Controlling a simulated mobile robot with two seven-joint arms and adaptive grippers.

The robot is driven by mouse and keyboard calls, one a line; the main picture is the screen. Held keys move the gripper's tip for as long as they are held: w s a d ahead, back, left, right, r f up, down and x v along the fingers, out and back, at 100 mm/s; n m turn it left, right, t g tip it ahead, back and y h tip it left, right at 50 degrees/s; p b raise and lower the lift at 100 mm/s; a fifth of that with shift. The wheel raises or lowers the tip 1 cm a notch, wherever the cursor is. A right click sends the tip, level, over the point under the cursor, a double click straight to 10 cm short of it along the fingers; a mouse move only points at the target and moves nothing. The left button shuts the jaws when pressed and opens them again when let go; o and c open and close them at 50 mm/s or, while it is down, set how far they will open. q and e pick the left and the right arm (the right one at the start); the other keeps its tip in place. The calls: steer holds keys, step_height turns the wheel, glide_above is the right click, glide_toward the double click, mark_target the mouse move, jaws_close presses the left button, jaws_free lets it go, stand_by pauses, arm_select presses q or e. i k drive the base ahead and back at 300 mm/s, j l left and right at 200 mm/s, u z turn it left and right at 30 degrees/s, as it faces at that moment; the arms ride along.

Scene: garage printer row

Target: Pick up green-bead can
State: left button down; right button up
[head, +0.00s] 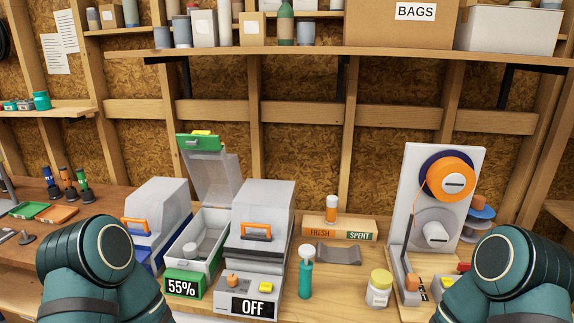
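No can with clearly green beads can be made out. A small pale grey can (191,253) stands inside the open box (214,222), which has a green-edged 55% display; its bead colour cannot be told. My left and right arms show at the bottom corners, but both grippers are out of view.
A closed grey box with an OFF display (254,307), a teal bottle (305,275), a yellow-lidded jar (379,288) and a white spool stand (415,180) crowd the bench. The open box's clear lid (214,175) stands raised. A shelf (300,52) runs above.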

mark_target(190, 249)
steer(key=i+j+u, duration=0.1)
steer(key=j, duration=0.3)
steer(key=i+j+u, duration=0.1)
steer(key=i+j, duration=0.2)
steer(key=i+j+u, duration=0.1)
steer(key=j, duration=0.6)
